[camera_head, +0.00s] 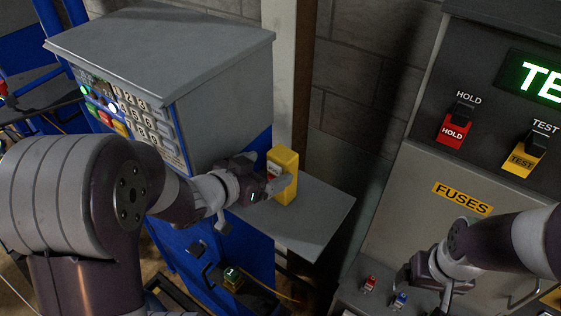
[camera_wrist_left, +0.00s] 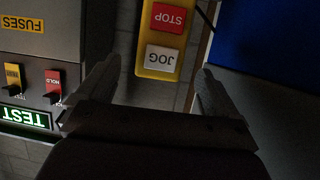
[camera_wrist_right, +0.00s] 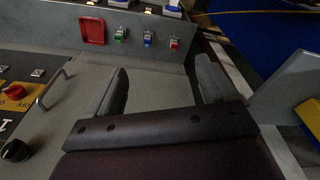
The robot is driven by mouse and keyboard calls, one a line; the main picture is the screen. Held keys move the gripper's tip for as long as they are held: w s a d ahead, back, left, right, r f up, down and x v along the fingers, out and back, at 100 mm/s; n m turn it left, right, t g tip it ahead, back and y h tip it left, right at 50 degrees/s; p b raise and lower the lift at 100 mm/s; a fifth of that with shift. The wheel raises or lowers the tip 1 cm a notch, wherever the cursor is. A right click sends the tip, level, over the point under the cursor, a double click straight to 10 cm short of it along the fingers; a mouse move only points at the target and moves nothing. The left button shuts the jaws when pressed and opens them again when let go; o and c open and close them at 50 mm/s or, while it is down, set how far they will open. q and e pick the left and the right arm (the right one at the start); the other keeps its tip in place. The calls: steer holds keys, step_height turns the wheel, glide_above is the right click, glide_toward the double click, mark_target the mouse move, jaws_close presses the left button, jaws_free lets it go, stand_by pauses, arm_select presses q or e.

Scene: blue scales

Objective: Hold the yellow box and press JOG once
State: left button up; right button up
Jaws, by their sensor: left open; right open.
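The yellow box (camera_head: 289,181) stands upright on a grey shelf beside the blue cabinet. In the left wrist view the yellow box (camera_wrist_left: 156,73) shows upside down, with a red STOP button (camera_wrist_left: 168,18) and a white JOG button (camera_wrist_left: 161,59). My left gripper (camera_head: 277,179) is open at the box. In the left wrist view its fingers (camera_wrist_left: 160,72) lie on either side of the box's JOG end, with gaps showing; I see no contact. My right gripper (camera_head: 428,288) is open and empty in front of the fuse panel, away from the box; its fingers (camera_wrist_right: 163,68) show nothing between them.
The grey shelf (camera_head: 318,218) has free room right of the box. The blue cabinet with a keypad (camera_head: 135,115) stands left. The panel at right carries a red HOLD switch (camera_head: 453,128), a yellow TEST switch (camera_head: 524,158) and a metal handle (camera_wrist_right: 52,88). Small coloured plugs (camera_wrist_right: 148,40) line a ledge.

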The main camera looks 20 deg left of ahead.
mark_target(287, 161)
arm_select(q)
steer(key=p+x, duration=0.1)
steer(key=x, duration=0.7)
steer(key=shift+w+d+f, duration=0.1)
steer(key=shift+w+f, duration=0.05)
steer(key=shift+w, duration=0.15)
steer(key=shift+s, duration=0.35)
steer(key=shift+w, duration=0.2)
steer(key=c, duration=1.3)
arm_select(e)
steer(key=shift+w+d+r, duration=0.15)
steer(key=shift+w+r, duration=0.15)
steer(key=shift+r, duration=0.2)
arm_select(q)
steer(key=shift+o, duration=0.2)
steer(key=shift+s, duration=0.1)
arm_select(e)
jaws_close()
